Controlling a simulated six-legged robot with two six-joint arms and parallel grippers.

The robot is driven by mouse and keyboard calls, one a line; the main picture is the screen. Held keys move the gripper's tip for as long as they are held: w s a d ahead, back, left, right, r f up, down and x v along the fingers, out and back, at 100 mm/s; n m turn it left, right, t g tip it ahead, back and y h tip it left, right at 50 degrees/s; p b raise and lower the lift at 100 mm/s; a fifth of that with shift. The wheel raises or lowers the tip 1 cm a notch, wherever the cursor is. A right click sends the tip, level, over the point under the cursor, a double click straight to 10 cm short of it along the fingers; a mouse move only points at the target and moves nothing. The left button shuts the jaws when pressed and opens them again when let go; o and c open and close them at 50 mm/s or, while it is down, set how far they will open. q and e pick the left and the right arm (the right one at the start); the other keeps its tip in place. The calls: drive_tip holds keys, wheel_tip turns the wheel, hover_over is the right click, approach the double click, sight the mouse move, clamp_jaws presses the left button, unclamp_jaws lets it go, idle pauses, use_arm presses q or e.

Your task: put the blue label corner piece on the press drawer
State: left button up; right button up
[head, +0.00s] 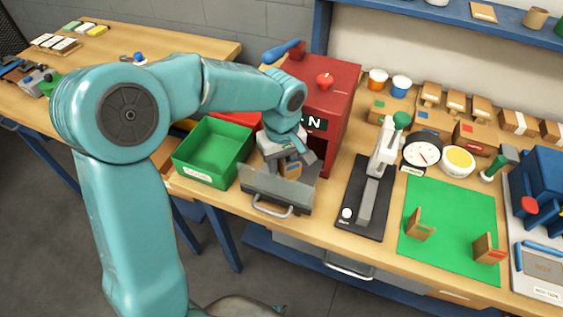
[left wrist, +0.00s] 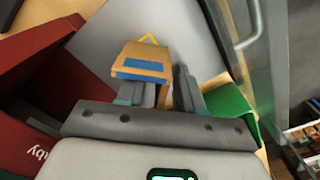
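The blue label corner piece (head: 292,170) is a small tan wooden piece with a blue label, clear in the left wrist view (left wrist: 142,62). My left gripper (head: 287,160) points down over the press drawer (head: 262,185), a grey metal tray with a front handle, pulled out from the red press (head: 335,88). In the left wrist view, the left gripper's fingers (left wrist: 163,92) are close together on a narrow tan part of the piece. The piece is over the drawer's plate; I cannot tell whether it touches. My right gripper is not in view.
A green bin (head: 213,150) stands just left of the drawer. A black-based lever tool (head: 365,195) stands to its right, then a green mat (head: 450,215) with two wooden corner pieces.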

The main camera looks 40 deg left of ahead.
use_arm(q)
drive_tip(key=shift+r, duration=0.25)
wheel_tip(320, 180, up, 12)
drive_tip(key=shift+f+p, duration=0.1)
drive_tip(key=shift+p, duration=0.4)
